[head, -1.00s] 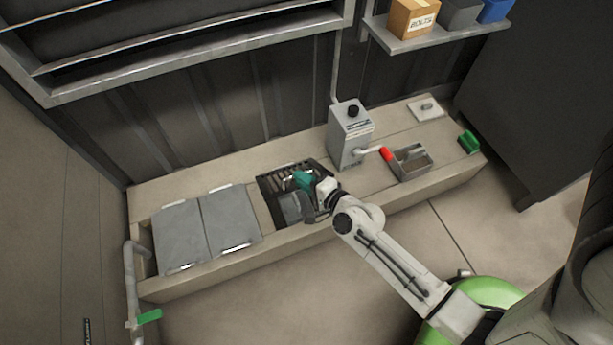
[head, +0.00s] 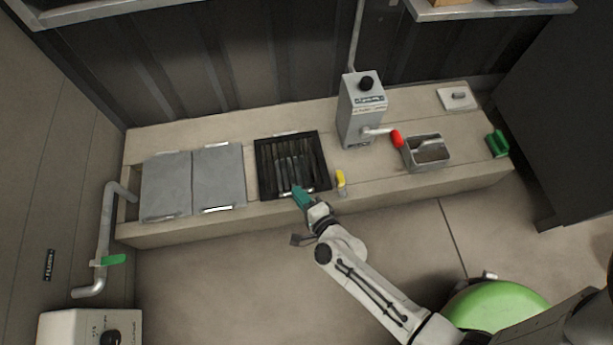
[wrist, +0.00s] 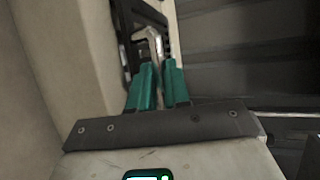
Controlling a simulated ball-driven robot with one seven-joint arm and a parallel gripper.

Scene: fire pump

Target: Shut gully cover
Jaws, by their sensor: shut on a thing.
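A black square frame with slats (head: 268,165) is set in the bench top; it looks like the gully. Pale bar handles show at its back and front edges. Dark gaps show between the slats. Two flat grey plates, the left one (head: 166,185) and the right one (head: 218,175), lie beside it on the left. My gripper (head: 301,196) is at the front edge of the black frame. In the wrist view its teal fingers (wrist: 158,82) are closed on a pale metal handle (wrist: 150,42) beside the dark slats. The fingers hide part of the handle.
A grey box (head: 360,115) with a red-tipped lever (head: 396,138) stands right of the frame. A yellow-tipped piece (head: 340,178) is close to my gripper's right. A grey tray (head: 428,152) and green block (head: 497,143) are farther right.

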